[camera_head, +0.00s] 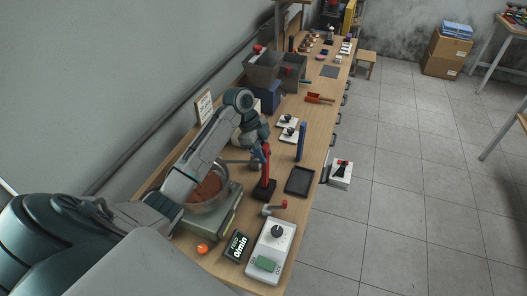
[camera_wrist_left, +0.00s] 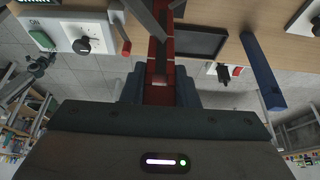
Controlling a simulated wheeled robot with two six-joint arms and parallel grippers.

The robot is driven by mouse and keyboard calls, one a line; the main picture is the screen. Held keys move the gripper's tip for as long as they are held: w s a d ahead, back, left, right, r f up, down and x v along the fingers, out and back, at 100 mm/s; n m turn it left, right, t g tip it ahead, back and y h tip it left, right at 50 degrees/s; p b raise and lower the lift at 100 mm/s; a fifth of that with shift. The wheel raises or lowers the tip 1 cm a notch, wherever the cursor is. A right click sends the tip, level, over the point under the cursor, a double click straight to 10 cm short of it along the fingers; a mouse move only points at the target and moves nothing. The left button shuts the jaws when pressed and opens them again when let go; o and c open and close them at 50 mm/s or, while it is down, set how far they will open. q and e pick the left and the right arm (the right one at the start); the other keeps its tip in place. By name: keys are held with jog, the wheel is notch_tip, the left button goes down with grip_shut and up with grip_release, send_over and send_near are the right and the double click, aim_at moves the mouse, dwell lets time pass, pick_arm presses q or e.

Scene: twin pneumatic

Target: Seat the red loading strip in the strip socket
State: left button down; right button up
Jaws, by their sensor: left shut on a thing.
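The red loading strip (camera_head: 266,163) stands roughly upright below my left gripper (camera_head: 262,142). The gripper is shut on its upper part. In the left wrist view the strip (camera_wrist_left: 160,62) runs away from between the fingers (camera_wrist_left: 160,92). A small black block (camera_head: 263,188), which looks like the strip socket, sits on the bench under the strip. The strip's lower end meets or overlaps this block in the head view; I cannot tell whether it is inside or just above. My right gripper is not in view.
A blue strip (camera_head: 301,142) stands to the right, behind a black tray (camera_head: 299,181). A metal bowl (camera_head: 222,196) of brown material is left of the socket. A red-tipped lever (camera_head: 276,208), a switch box (camera_head: 270,249) and a display (camera_head: 236,246) lie in front.

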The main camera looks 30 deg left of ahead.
pick_arm(q)
jog(key=shift+f, duration=0.5)
jog(key=shift+f+b, duration=0.95)
jog(key=shift+f, duration=0.6)
jog(key=c, duration=1)
grip_release()
jog(key=shift+c, duration=0.2)
jog(key=shift+a+r+b, duration=0.25)
jog(key=shift+r+b, duration=0.1)
jog(key=shift+r, duration=0.15)
jog(key=b+v, duration=0.2)
jog(key=v, duration=0.7)
jog(key=shift+r, duration=0.4)
